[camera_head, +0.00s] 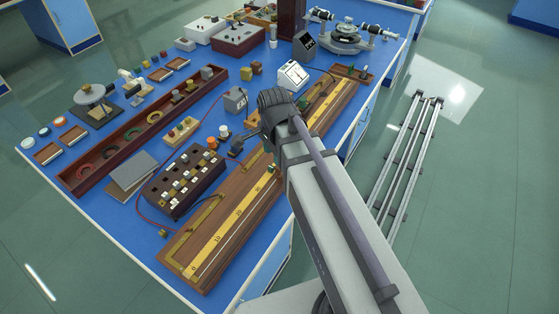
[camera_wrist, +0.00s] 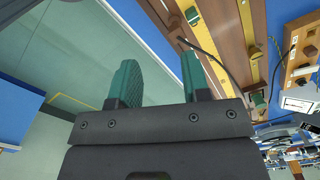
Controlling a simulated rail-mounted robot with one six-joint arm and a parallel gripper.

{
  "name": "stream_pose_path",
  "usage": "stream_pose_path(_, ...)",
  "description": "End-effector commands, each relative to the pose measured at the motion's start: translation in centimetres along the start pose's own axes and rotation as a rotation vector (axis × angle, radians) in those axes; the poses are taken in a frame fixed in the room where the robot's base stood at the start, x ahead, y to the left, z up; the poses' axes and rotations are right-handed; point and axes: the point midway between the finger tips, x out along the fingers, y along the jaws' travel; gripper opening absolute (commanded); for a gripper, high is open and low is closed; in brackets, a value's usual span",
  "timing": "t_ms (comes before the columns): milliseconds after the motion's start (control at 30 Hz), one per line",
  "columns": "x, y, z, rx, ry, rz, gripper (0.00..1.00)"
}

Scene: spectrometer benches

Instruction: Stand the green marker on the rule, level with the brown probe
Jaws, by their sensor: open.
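The yellow rule (camera_head: 238,214) lies along a long wooden board (camera_head: 207,273) at the bench's front edge. It also shows in the wrist view (camera_wrist: 203,38). A small green piece (camera_head: 271,169), probably the green marker, sits by the rule beside my arm. A green piece (camera_wrist: 192,16) also shows at the rule in the wrist view, beyond the right fingertip. I cannot make out the brown probe for certain. My gripper (camera_wrist: 158,75) has its two teal fingers apart, with nothing seen between them. In the head view my arm hides the gripper and the rule's middle.
A dark box of plugs (camera_head: 186,180) stands left of the board, with a red wire (camera_head: 150,222) beside it. A long red-brown tray (camera_head: 80,180), meters and a spectrometer (camera_head: 345,40) share the blue bench. A dark cable (camera_wrist: 207,60) crosses the board.

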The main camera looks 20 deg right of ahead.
Motion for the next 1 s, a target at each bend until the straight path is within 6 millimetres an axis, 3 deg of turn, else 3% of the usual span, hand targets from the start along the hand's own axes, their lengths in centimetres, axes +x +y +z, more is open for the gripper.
stream_pose_path(33,0.0,1.7,0.4,-0.236,0.000,0.000,0.43)
stream_pose_path(100,0.0,3.1,0.8,-0.585,0.000,0.000,0.43)
stream_pose_path(200,0.0,4.7,1.2,-0.982,0.000,0.000,0.43)
stream_pose_path(300,0.0,5.5,1.5,-1.220,0.000,0.001,0.43)
stream_pose_path(433,0.0,5.7,1.5,-1.316,0.000,0.001,0.43)
stream_pose_path(1000,0.0,5.7,1.5,-1.314,0.000,0.001,0.43)
